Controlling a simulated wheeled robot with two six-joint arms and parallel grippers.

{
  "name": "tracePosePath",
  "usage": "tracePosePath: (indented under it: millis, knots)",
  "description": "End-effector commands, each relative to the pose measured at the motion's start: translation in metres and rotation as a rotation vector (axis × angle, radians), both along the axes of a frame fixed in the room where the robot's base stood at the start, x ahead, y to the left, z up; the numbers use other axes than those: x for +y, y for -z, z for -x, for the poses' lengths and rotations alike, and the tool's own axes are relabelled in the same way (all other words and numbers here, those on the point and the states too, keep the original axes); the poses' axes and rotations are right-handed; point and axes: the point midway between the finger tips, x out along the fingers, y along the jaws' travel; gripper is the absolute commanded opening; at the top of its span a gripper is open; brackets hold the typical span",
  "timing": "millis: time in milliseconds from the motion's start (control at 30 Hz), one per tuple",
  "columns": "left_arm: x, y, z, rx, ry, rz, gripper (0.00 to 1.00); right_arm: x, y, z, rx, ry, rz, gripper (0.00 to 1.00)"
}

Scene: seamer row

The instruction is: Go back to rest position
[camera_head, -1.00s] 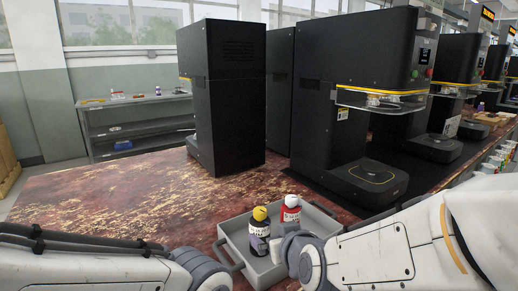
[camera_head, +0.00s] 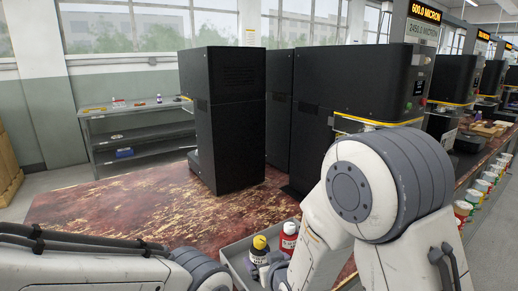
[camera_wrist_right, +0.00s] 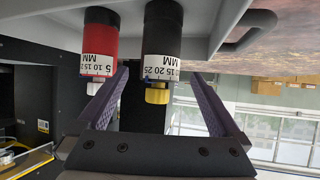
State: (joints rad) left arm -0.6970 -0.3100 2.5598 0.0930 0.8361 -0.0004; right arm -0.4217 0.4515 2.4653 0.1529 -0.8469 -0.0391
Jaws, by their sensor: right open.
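My right gripper (camera_wrist_right: 158,82) is open in the right wrist view, its two purple-grey fingers spread. A dark bottle with a yellow cap (camera_wrist_right: 163,40) shows between the fingertips, not gripped; how deep the fingers reach around it is unclear. That view is upside down. In the head view the yellow-capped bottle (camera_head: 259,250) and the red bottle (camera_head: 288,238) stand in a grey tray (camera_head: 236,252). My right arm covers the tray's right part. My left arm is at the lower left; its gripper is out of frame.
The tray is on a worn reddish-brown table (camera_head: 120,215), which is clear to the left. Tall black machines (camera_head: 228,115) stand behind it. A grey shelf (camera_head: 135,135) is at the back left. Several coloured cups (camera_head: 480,188) line the right side.

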Motion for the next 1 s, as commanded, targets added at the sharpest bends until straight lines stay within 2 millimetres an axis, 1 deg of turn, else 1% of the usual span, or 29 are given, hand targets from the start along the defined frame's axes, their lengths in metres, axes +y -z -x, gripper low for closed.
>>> tracePosePath:
  millis: [33, 100, 267, 300, 333, 400, 567, 700, 800, 1000]
  knots:
    - [0.0, 0.002, 0.0, 0.0, 0.0, 0.0, 1.0, 0.002, 0.007, -0.01, 0.001, 0.001, 0.0, 1.0]
    - [0.0, 0.003, 0.0, 0.0, 0.0, 0.0, 1.0, 0.005, 0.014, -0.021, 0.001, 0.002, 0.0, 1.0]
    - [0.0, 0.005, 0.0, 0.001, 0.0, -0.001, 1.0, 0.012, 0.027, -0.043, 0.0, 0.002, 0.0, 1.0]
    - [0.0, 0.011, 0.0, 0.0, 0.0, 0.0, 1.0, 0.013, 0.034, -0.045, 0.0, 0.002, 0.0, 1.0]
    - [0.0, 0.001, 0.0, 0.001, 0.0, -0.001, 1.0, 0.013, 0.022, -0.045, -0.002, 0.001, -0.001, 1.0]
    - [0.0, 0.0, 0.0, 0.0, 0.0, 0.0, 1.0, 0.013, 0.007, -0.045, -0.007, 0.002, -0.004, 1.0]
    - [0.0, -0.004, 0.0, 0.0, 0.0, 0.0, 1.0, 0.013, -0.019, -0.044, -0.005, 0.002, -0.003, 1.0]
    - [0.0, -0.003, 0.0, 0.0, 0.0, 0.0, 1.0, -0.004, -0.026, -0.039, -0.003, 0.004, -0.001, 1.0]
    - [0.0, -0.003, 0.0, 0.0, 0.0, 0.0, 1.0, -0.011, -0.03, -0.036, -0.001, 0.004, -0.001, 1.0]
    - [0.0, -0.003, 0.0, 0.0, 0.0, 0.0, 1.0, -0.016, -0.033, -0.034, -0.001, 0.001, -0.001, 1.0]
